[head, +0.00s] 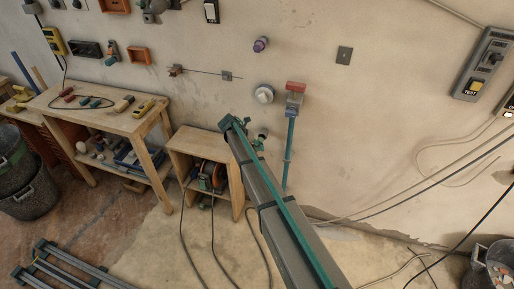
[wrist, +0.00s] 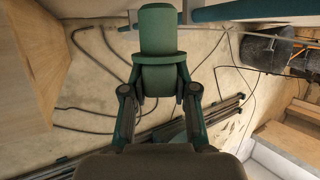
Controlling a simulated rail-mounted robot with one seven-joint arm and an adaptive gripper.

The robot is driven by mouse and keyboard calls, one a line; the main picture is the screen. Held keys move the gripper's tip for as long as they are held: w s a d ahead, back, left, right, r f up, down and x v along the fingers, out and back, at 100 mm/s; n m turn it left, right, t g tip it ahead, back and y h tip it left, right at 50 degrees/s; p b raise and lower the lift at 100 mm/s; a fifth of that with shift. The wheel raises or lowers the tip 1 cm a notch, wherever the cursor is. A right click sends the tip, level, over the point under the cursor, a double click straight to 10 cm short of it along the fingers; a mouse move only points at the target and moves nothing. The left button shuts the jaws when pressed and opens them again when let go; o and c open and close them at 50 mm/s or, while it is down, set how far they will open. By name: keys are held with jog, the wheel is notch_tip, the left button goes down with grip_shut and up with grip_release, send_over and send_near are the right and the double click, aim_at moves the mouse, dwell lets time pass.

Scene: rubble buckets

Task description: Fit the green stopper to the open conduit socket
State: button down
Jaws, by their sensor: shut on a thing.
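My gripper (wrist: 161,90) is shut on the green stopper (wrist: 160,35). In the wrist view the stopper is a dark green cylinder with a wider collar, its free end pointing to the top edge. In the head view my arm reaches toward the wall and its end is small and partly hidden, so the stopper is not clear there. On the wall are a purple round fitting (head: 260,44) and a white round fitting (head: 264,94). I cannot tell for certain which fitting is the open conduit socket.
A teal pipe (head: 290,150) runs down the wall below a red-topped box (head: 295,90), right of my arm's end. It seems to cross the top of the wrist view. A wooden cabinet (head: 183,157) and workbench (head: 107,120) stand left. Cables lie on the floor.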

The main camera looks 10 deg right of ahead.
aim_at(260, 141)
jog(key=shift+w+d, duration=0.1)
jog(key=shift+w, duration=0.15)
jog(key=shift+w+d+p, duration=0.3)
jog(key=shift+w+p, duration=0.2)
jog(key=shift+w, duration=0.05)
jog(key=shift+w+d+p, duration=0.3)
jog(key=shift+w+p, duration=0.15)
jog(key=shift+w, duration=0.05)
jog(key=shift+p, duration=0.7)
dwell(0.8)
jog(key=shift+w+d, duration=0.15)
jog(key=shift+w, duration=0.1)
jog(key=shift+w+d+p, duration=0.3)
jog(key=shift+w+p, duration=0.05)
jog(key=shift+w, duration=0.25)
jog(key=c, duration=0.8)
grip_release()
